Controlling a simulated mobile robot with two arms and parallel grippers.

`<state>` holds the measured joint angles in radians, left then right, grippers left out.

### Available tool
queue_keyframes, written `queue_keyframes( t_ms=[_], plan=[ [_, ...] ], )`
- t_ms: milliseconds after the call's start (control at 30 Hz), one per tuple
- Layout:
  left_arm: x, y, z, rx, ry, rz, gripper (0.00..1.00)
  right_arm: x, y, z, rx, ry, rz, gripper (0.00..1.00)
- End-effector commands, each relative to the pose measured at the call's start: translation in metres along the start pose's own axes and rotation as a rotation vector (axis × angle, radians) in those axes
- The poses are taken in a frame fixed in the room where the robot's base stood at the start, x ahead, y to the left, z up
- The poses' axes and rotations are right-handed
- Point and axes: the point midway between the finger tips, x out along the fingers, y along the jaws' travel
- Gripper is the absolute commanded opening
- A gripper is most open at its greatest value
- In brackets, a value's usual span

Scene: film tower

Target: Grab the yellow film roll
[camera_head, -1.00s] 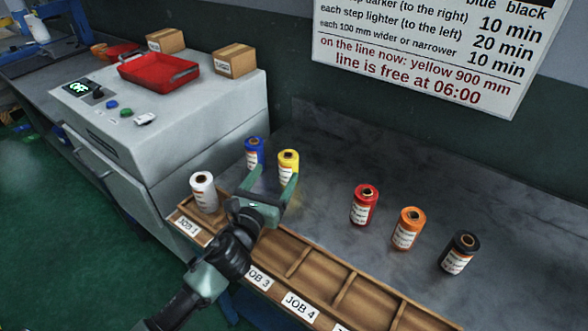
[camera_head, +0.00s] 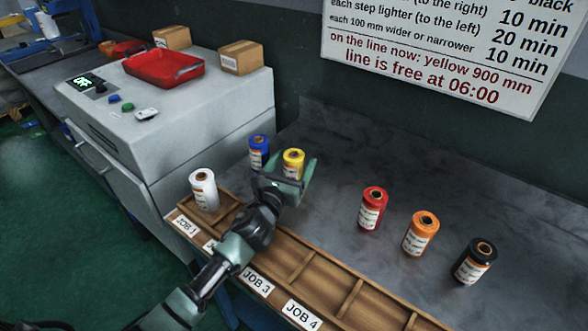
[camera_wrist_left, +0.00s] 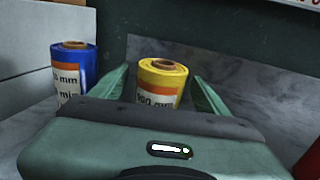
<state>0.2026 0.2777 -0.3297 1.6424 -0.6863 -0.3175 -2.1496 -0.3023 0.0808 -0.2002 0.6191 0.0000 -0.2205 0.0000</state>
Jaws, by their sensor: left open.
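The yellow film roll (camera_head: 293,160) stands upright on the grey counter, its lower part hidden behind my left gripper (camera_head: 289,165). In the left wrist view the yellow roll (camera_wrist_left: 162,84) is between the two green fingers of my left gripper (camera_wrist_left: 163,88), which is open. A gap shows on both sides of the roll, wider on the right. The blue film roll (camera_head: 259,151) stands just left of the yellow one; it also shows in the left wrist view (camera_wrist_left: 72,72), outside the left finger. My right gripper is not in view.
A white roll (camera_head: 203,190) stands in the JOB 1 slot of the wooden tray (camera_head: 300,262). Red (camera_head: 373,208), orange (camera_head: 421,233) and black (camera_head: 474,261) rolls stand on the counter to the right. A grey machine (camera_head: 170,115) is at left.

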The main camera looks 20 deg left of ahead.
Motion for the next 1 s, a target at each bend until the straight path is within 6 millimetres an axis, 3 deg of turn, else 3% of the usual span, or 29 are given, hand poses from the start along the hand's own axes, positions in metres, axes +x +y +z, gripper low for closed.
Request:
queue_keyframes(
  t_ms=[267,500,533,833,1000],
  plan=[
    [0.003,0.0,0.0,-0.001,0.0,-0.001,0.73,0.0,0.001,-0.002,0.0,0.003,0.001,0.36],
    [0.003,0.0,0.0,-0.001,0.001,0.0,0.06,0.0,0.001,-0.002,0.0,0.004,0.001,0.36],
    [0.003,0.0,0.001,-0.001,-0.001,-0.001,0.02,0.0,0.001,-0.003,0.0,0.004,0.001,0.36],
    [0.003,0.0,0.004,0.0,-0.002,-0.001,0.01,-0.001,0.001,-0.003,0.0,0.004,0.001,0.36],
    [0.004,0.0,0.022,0.002,-0.006,-0.002,0.01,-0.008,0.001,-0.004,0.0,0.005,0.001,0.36]
  ],
)
